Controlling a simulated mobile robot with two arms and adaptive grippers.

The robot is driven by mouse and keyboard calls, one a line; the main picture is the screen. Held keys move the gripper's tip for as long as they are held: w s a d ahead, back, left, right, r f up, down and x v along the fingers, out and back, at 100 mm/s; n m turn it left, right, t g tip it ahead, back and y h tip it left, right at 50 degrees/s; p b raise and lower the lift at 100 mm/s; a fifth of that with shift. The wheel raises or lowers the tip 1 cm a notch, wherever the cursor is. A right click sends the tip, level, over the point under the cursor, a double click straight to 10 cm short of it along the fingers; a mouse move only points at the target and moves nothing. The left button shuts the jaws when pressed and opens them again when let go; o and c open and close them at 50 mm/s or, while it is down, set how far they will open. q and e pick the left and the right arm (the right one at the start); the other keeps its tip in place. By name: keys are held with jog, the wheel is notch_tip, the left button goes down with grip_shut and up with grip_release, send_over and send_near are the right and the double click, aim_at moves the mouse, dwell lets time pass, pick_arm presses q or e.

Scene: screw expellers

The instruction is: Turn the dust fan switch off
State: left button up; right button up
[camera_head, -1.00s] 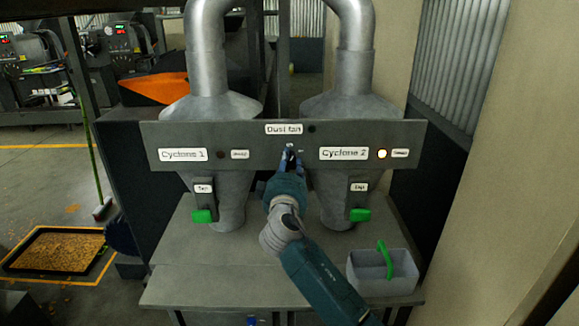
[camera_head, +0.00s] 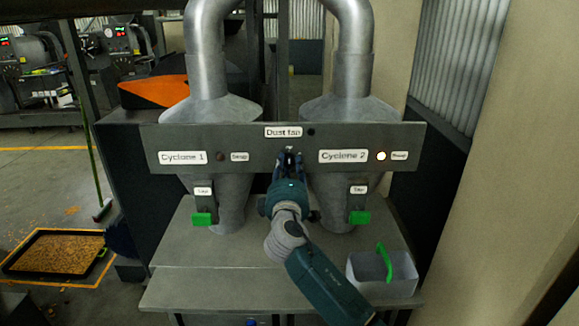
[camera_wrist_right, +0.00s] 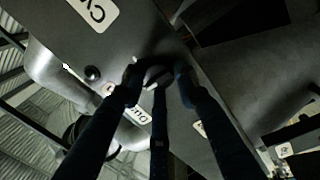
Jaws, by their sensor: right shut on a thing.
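The dust fan switch is a small round knob (camera_wrist_right: 157,75) under the "Dust fan" label (camera_head: 284,132) on the grey panel (camera_head: 230,140). In the head view my right gripper (camera_head: 289,156) covers most of the switch. In the right wrist view the fingers of my right gripper (camera_wrist_right: 160,82) close around the knob from several sides. The small round lamp (camera_head: 311,132) right of the label looks dark. My left gripper is not in view.
Cyclone 1 and Cyclone 2 labels flank the switch; the Cyclone 2 lamp (camera_head: 381,156) is lit. Green tap handles (camera_head: 202,219) and (camera_head: 360,218) sit below the panel. A grey bin (camera_head: 365,285) with a green-handled tool stands on the table's right.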

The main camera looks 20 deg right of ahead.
jog(key=shift+a+r, duration=0.15)
jog(key=shift+r, duration=0.1)
jog(key=o, duration=0.9)
jog(key=shift+o, duration=1.3)
jog(key=shift+w, duration=0.1)
jog(key=shift+a+f, duration=0.15)
jog(key=v, duration=1.2)
